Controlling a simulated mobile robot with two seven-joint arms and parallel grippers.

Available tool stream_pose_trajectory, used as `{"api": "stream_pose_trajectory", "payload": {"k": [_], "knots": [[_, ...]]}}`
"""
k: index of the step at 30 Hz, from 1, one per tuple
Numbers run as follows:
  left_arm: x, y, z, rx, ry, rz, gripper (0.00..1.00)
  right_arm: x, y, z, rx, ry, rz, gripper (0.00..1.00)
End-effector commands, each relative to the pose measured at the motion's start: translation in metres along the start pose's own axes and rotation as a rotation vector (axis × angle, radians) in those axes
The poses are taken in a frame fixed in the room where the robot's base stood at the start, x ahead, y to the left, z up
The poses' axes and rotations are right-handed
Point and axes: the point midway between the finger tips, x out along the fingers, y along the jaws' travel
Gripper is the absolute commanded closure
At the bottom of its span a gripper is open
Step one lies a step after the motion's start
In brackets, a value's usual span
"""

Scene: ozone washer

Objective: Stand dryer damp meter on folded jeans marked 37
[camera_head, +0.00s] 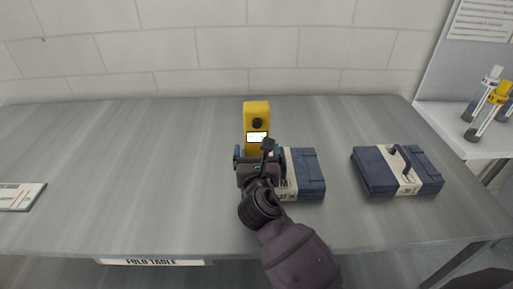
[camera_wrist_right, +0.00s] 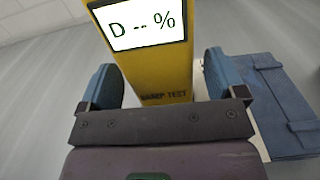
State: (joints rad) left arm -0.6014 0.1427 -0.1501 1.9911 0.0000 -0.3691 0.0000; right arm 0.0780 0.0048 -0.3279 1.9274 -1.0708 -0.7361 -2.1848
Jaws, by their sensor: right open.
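The yellow damp meter (camera_head: 257,112) is upright, with its display facing me. The wrist view shows the meter (camera_wrist_right: 155,75) with "D -- %" on its screen. My right gripper (camera_head: 256,153) is open, its blue-padded fingers on either side of the meter, with a clear gap at the right finger in the wrist view (camera_wrist_right: 160,85). The folded jeans marked 37 (camera_head: 308,172) lie on the table, partly behind my right gripper; they also show in the wrist view (camera_wrist_right: 275,100). My gripper hides the meter's base, so I cannot tell what it rests on. My left gripper is out of view.
A second folded dark-blue bundle (camera_head: 373,172) with a pale band and a dark loop lies to the right on the grey table (camera_head: 130,170). A white card (camera_head: 18,197) lies at the left edge. Capped tubes (camera_head: 488,112) stand on a side shelf. The table's left half is mostly clear.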

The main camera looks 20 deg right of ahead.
Motion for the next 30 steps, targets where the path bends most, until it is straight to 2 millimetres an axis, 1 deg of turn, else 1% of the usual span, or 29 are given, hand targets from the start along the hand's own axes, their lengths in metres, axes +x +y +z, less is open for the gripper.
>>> {"api": "stream_pose_trajectory", "payload": {"k": [1,3,9,15,21,30], "knots": [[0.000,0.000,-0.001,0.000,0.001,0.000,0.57,-0.010,0.000,0.000,0.002,0.001,0.001,0.11],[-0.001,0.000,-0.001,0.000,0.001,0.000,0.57,-0.024,0.000,0.000,0.001,0.002,0.001,0.11],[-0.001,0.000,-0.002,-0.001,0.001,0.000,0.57,-0.062,0.000,-0.001,0.002,0.003,0.001,0.11],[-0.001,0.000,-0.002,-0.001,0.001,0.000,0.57,-0.089,0.000,0.000,0.002,0.001,0.000,0.11],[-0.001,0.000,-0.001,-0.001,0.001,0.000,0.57,-0.100,0.000,0.001,0.001,0.000,0.000,0.11],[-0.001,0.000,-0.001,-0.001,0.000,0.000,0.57,-0.100,0.000,0.001,0.002,0.000,0.000,0.11]]}}
